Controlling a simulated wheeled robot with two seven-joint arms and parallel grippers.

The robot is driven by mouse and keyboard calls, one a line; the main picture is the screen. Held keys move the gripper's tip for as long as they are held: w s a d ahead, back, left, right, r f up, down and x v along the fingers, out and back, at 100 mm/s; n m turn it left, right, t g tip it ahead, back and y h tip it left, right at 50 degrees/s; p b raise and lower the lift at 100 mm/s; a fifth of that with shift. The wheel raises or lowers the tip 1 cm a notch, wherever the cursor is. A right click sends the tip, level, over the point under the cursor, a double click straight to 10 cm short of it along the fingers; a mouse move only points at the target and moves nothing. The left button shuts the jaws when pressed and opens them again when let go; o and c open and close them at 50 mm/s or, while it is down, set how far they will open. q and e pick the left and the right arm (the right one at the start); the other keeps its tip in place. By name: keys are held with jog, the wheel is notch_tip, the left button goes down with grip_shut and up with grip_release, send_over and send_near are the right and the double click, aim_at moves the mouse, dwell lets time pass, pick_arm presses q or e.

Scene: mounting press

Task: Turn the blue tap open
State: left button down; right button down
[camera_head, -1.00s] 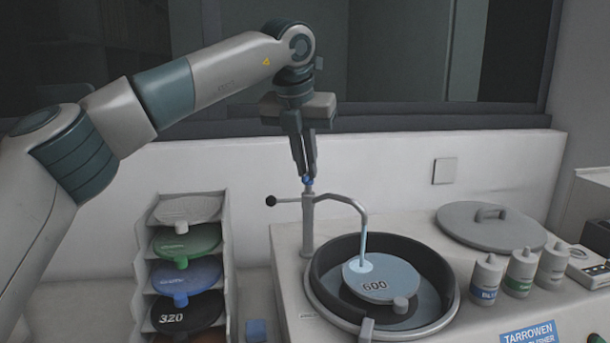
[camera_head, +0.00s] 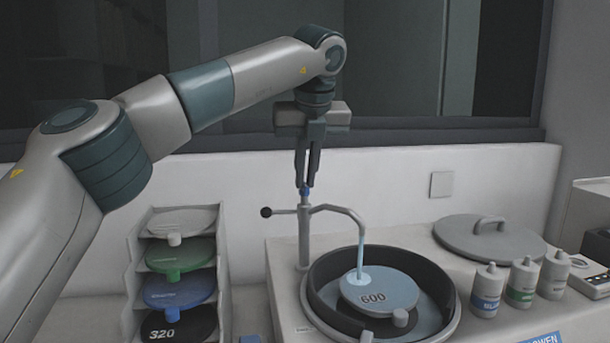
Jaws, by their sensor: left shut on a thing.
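The blue tap (camera_head: 306,191) is a small blue knob on top of the upright grey water pipe (camera_head: 304,235). My left gripper (camera_head: 306,188) comes down from above and is shut on the blue tap, whose lower part shows below the fingertips. A light blue stream of water (camera_head: 361,256) runs from the curved spout (camera_head: 340,209) onto the disc marked 600 (camera_head: 381,291) in the round basin. My right gripper is not in view.
A side lever with a black ball (camera_head: 266,212) sticks out left of the pipe. A rack of coloured discs (camera_head: 135,270) stands at left. A grey lid (camera_head: 489,238) and several bottles (camera_head: 488,290) stand at right. A wall is close behind.

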pick_arm(q)
jog(key=shift+r, duration=0.1)
jog(key=c, duration=1.9)
grip_release()
jog(key=shift+o, duration=0.2)
jog(key=v, duration=1.7)
jog(key=shift+r+p, duration=0.15)
jog(key=shift+p, duration=0.3)
jog(key=shift+r, duration=0.1)
